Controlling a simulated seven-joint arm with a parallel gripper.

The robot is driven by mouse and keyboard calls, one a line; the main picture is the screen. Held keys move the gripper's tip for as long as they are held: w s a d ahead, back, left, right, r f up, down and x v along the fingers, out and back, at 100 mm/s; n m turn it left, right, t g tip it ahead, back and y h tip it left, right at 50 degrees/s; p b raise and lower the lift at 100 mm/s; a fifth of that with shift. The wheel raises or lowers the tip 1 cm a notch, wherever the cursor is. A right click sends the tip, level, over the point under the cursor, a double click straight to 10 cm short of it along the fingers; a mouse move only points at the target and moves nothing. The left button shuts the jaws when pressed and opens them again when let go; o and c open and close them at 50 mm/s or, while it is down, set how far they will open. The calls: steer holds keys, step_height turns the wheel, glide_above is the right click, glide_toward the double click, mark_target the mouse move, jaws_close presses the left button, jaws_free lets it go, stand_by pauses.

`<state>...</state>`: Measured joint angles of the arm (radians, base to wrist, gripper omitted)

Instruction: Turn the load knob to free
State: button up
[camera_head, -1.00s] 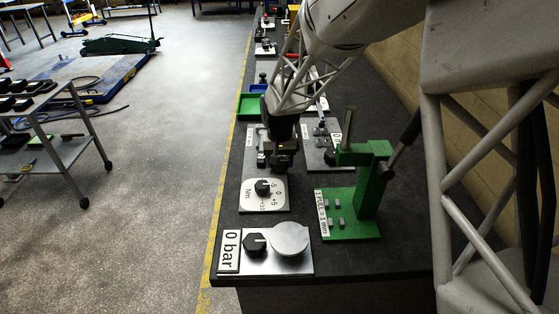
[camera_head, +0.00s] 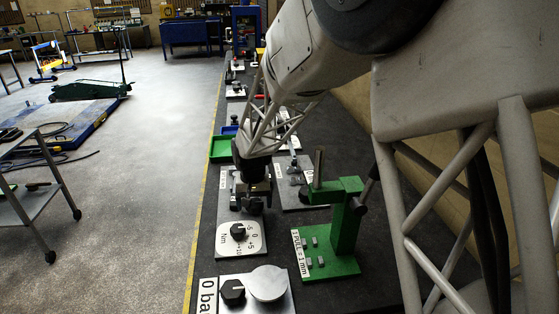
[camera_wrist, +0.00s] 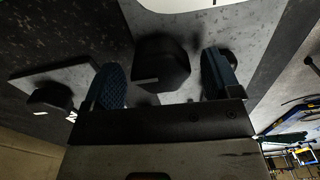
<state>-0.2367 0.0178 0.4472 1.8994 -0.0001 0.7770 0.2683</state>
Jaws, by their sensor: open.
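No free mark or load label is readable, so I cannot confirm this is the load knob. In the head view my gripper (camera_head: 254,208) points down over the grey plate (camera_head: 223,187) just behind the white Nm dial plate (camera_head: 241,239). My gripper hides the knob there.
A second black knob (camera_wrist: 50,96) on another plate lies left in the wrist view. In the head view a green lever press (camera_head: 336,225) stands to the right, and a 0 bar plate (camera_head: 232,292) is in front. A green tray (camera_head: 220,148) is behind.

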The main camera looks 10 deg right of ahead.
mark_target(254, 203)
steer(key=m, duration=1.3)
steer(key=shift+m, duration=0.4)
steer(key=m, duration=0.4)
steer(key=shift+r, duration=0.25)
step_height(254, 203, up, 8)
steer(key=shift+f, duration=0.1)
steer(key=s+d+r+n, duration=0.1)
steer(key=s+d+r, duration=0.1)
steer(key=s+r, duration=0.2)
steer(key=s+d+r+n+t+y, duration=0.1)
steer(key=s+d+r+n, duration=0.1)
steer(key=s+r, duration=0.3)
steer(key=s+d+r+n+t, duration=0.1)
steer(key=s+d+r, duration=0.2)
steer(key=r, duration=0.5)
steer(key=shift+s+d+r, duration=0.2)
steer(key=shift+s+d, duration=0.15)
steer(key=shift+s, duration=0.5)
